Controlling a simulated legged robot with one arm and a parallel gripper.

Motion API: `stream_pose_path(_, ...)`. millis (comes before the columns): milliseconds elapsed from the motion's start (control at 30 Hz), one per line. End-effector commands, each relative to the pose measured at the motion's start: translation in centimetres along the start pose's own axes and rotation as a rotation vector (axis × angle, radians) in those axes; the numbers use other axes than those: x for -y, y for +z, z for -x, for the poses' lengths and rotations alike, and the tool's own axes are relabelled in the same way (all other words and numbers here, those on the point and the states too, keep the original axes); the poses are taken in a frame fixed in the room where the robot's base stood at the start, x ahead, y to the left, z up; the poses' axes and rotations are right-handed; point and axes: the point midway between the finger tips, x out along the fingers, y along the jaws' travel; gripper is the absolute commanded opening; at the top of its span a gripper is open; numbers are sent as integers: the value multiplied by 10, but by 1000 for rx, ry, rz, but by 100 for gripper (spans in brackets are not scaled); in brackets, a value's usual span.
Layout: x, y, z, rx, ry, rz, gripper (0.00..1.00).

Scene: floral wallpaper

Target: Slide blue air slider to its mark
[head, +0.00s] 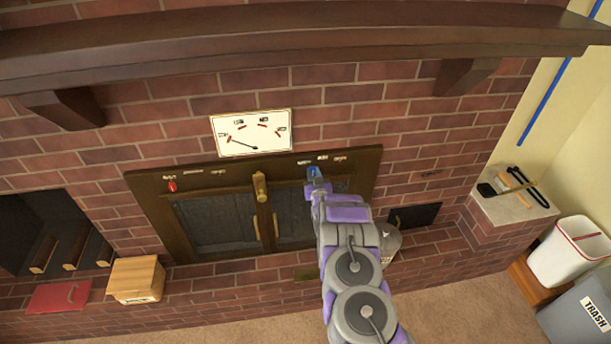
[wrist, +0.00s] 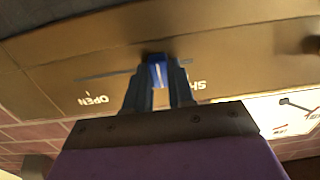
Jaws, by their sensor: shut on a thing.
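The blue air slider (head: 313,171) sits on the upper right of the brown metal fireplace frame (head: 150,185) in the head view. In the wrist view the blue slider (wrist: 157,72) stands between my fingers, on a thin slot between the labels OPEN (wrist: 93,100) and one starting SH (wrist: 196,86). My gripper (wrist: 158,80) is shut on the slider; in the head view my gripper (head: 314,178) reaches up to it. The slot is partly hidden behind my fingers. A small tick shows by OPEN.
A red slider (head: 172,186) is on the frame's left. A brass handle (head: 260,187) stands between the glass doors. A gauge plate (head: 252,133) with a needle hangs above. The mantel (head: 300,40) overhangs the top. A white bin (head: 570,250) stands far right.

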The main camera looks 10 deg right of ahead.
Motion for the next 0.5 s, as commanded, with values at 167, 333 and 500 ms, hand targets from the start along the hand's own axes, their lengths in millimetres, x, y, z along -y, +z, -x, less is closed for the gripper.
stream_pose_path(167,-52,-2,0,-2,8,1,0)
stream_pose_path(333,-90,-2,0,-2,7,1,0)
stream_pose_path(500,-108,-2,0,-3,4,1,0)
